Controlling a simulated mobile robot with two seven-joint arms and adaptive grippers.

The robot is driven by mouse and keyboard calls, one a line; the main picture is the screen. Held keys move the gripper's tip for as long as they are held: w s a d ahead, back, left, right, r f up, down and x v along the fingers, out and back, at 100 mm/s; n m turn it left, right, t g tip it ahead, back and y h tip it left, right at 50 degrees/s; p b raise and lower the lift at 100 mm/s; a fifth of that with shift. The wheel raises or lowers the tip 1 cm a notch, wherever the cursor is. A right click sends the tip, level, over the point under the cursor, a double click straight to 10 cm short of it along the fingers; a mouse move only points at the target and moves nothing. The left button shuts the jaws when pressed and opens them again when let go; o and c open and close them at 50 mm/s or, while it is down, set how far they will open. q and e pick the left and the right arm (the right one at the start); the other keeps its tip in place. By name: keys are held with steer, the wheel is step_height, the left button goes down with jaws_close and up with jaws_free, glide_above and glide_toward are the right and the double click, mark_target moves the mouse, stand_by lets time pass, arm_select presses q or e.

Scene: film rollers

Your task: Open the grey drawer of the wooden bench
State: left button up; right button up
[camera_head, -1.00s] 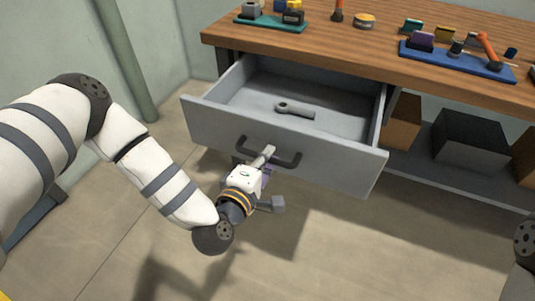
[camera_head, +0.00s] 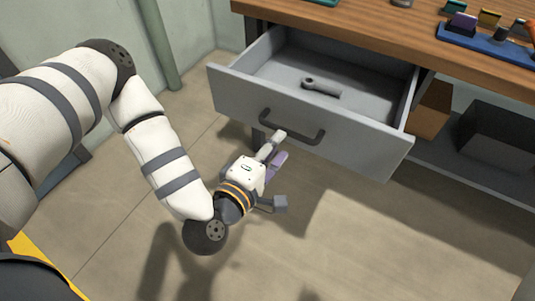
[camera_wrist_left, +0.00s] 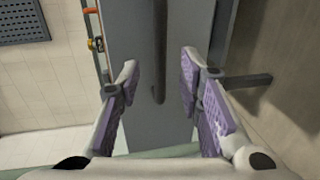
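The grey drawer (camera_head: 340,132) of the wooden bench (camera_head: 400,38) stands pulled well out, and its inside shows. A dark bar handle (camera_head: 291,127) runs across its front. A grey wrench-like tool (camera_head: 321,88) lies inside. My left gripper (camera_head: 276,149) is in front of the drawer, just below and beside the handle's left part. In the left wrist view the fingers of this gripper (camera_wrist_left: 160,75) are spread apart. The handle (camera_wrist_left: 160,45) shows in the gap between them, with no finger seen closed on it. My right gripper is out of view.
On the bench top is a blue tray (camera_head: 485,50) with small parts. A brown box (camera_head: 429,108) and a dark box (camera_head: 495,138) sit on the shelf right of the drawer. A green pipe (camera_head: 158,45) stands at left. The floor before the drawer is clear.

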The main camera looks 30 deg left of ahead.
arm_select(q)
steer(key=v, duration=0.5)
steer(key=shift+s, duration=0.15)
steer(key=s+d+f+m+g+h+p, duration=0.2)
steer(key=s+d+f+m+g, duration=0.15)
steer(key=s+m, duration=0.2)
steer(key=s+d+f+m+g+h+p, duration=0.1)
steer(key=s+d+f+m+g+h, duration=0.1)
steer(key=s+d+f+m+g, duration=0.25)
steer(key=s+a+m+g+y+p, duration=0.1)
steer(key=s+a+g, duration=0.4)
steer(key=s, duration=0.5)
steer(key=s+a+m+g+y+p, duration=0.2)
steer(key=s+a+m+g, duration=0.3)
steer(key=s+a, duration=0.3)
steer(key=s+f+m+y, duration=0.1)
steer(key=s, duration=0.1)
steer(key=shift+s+a+y, duration=0.25)
steer(key=shift+s+y, duration=0.05)
steer(key=shift+s, duration=0.1)
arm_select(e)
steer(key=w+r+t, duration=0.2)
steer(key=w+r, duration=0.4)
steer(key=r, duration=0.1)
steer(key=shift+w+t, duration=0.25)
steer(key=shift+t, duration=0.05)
